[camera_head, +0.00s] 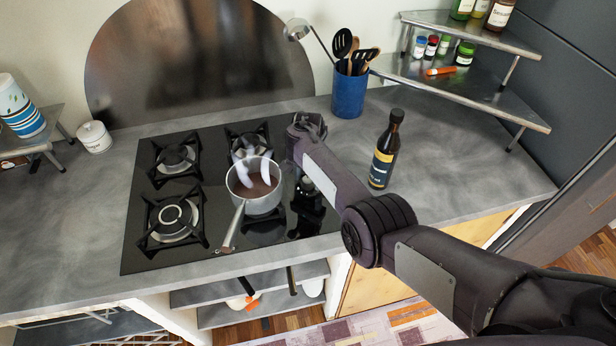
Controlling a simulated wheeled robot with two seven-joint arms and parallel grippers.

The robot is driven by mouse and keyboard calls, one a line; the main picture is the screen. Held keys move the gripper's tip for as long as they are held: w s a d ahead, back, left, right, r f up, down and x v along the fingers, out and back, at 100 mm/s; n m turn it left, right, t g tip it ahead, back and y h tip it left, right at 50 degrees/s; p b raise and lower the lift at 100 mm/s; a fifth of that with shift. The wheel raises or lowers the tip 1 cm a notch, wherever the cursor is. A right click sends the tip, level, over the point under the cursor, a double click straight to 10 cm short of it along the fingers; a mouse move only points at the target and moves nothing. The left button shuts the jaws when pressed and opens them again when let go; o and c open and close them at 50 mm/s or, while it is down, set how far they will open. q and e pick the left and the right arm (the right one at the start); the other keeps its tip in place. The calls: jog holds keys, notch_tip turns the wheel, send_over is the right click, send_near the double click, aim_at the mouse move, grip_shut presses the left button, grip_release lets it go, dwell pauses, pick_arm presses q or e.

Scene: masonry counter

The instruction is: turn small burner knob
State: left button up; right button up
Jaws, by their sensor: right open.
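The black glass cooktop (150,235) is set in the grey counter. The dark area on its right side (303,222) is where knobs seem to be, but single knobs are hard to tell apart there. My right arm reaches in from the lower right, with its wrist high over the cooktop's right edge. My right gripper (306,187) seems to point down below the forearm, over that dark area. It is open; its fingers are mostly hidden by the arm and dark against the glass. I cannot tell whether it touches a knob. My left gripper is out of view.
A saucepan (263,207) with brown contents sits left of the gripper, its handle (234,226) toward the front. A dark bottle (384,150) stands right of the forearm. A blue utensil pot (348,94) is behind.

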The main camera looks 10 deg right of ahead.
jog(key=shift+r, duration=0.1)
notch_tip(320, 180, up, 8)
jog(key=shift+f, duration=0.2)
dwell(0.5)
